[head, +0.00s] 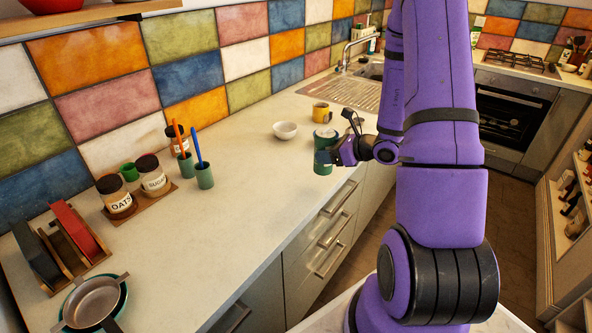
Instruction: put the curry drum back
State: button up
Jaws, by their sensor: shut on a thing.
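A green drum (323,168) with a pale top is beside the worktop's front edge, right of the white bowl. I see no readable label on it, so I cannot tell for sure that it is the curry drum. My gripper (326,156) reaches in from the right and is shut on it; its fingers hide part of the drum's side. The drum looks upright. I cannot tell whether its base touches the worktop (245,225). Jars marked OATS (115,197) and SUGAR (153,176) stand on a wooden board at the left.
A white bowl (285,131) and a yellow mug (322,113) are near the drum. Green utensil cups (204,176), a rack (70,240) and pans (92,303) stand at the left. Shelves with small bottles (570,205) are at the right. The worktop's middle is clear.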

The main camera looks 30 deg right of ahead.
jog(key=s+d, duration=0.1)
jog(key=s, duration=0.3)
jog(key=shift+w+d+r+x, duration=0.15)
jog(key=shift+w+d+x, duration=0.25)
jog(key=shift+x, duration=2.25)
jog(key=shift+w+d+r+x, duration=0.2)
jog(key=shift+d+x, duration=0.4)
jog(key=shift+x, duration=2.05)
jog(key=shift+w+d+r+x, duration=0.1)
jog(key=shift+w+d+x, duration=0.35)
jog(key=shift+x, duration=2.2)
jog(key=shift+s+f, duration=0.1)
jog(key=o, duration=1)
